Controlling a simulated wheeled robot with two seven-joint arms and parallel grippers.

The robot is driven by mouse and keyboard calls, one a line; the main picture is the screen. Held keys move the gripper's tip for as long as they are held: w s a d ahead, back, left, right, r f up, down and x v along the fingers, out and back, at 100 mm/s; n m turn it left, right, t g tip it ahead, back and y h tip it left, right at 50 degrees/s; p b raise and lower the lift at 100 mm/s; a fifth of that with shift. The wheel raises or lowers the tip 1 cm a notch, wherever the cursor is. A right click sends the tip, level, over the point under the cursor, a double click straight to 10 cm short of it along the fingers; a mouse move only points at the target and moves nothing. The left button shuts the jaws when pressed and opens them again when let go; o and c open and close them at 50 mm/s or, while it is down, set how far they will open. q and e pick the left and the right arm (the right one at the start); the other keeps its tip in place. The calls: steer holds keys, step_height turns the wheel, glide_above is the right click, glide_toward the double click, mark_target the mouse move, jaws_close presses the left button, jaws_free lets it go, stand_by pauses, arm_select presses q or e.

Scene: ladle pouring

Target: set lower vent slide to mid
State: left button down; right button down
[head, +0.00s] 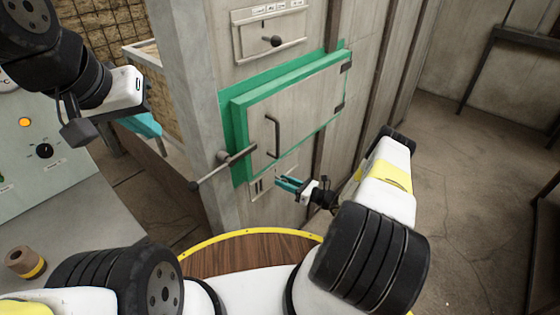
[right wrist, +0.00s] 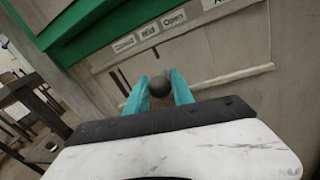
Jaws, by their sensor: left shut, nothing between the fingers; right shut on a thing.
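The lower vent plate (head: 256,191) is on the wall below the green-framed door, partly hidden by my right gripper (head: 287,183). In the right wrist view, the lower vent slide's dark round knob (right wrist: 160,86) sits between the teal fingertips of my right gripper (right wrist: 159,90), which is shut on it. Above are the labels Closed (right wrist: 123,43), Mid (right wrist: 148,30) and Open (right wrist: 174,17). The knob appears roughly below Mid, but the slanted view leaves its exact setting unclear. My left gripper (head: 78,132) is shut and empty at the upper left, far from the vent.
The closed door (head: 300,105) in its green frame (head: 237,140) has a handle (head: 275,135) and a protruding latch bar (head: 222,168) near the vent. An upper vent (head: 268,30) with its own knob is above. A control panel (head: 40,150) stands left. Floor at right is clear.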

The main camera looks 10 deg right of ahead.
steer(key=c, duration=1.1)
jaws_free()
steer(key=shift+d, duration=0.1)
steer(key=v, duration=0.7)
steer(key=shift+s+d, duration=0.25)
steer(key=shift+s, duration=0.05)
steer(key=shift+d, duration=0.1)
